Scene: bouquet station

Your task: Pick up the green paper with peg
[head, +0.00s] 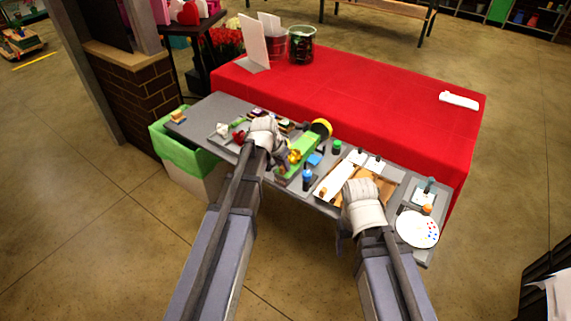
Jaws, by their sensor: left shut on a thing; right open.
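A long green piece (305,147), which looks like the green paper, lies slanted near the middle of the grey worktop (210,110). Yellow pieces show on its left part. I cannot make out a peg on it. My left gripper (281,157) is at the left end of the green piece, shut, apparently on it; the fingertips are too small and dark to see clearly. My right gripper (342,232) hangs at the worktop's front edge, open and apparently empty; my wrist partly hides it.
A yellow-ended roll (321,127) lies behind the green piece. A blue bottle (307,180), a green-topped jar (336,147), a brown board (373,187) and a paint palette (417,229) crowd the worktop. The red-covered table (380,95) behind is mostly clear. A green-lined bin (178,147) stands left.

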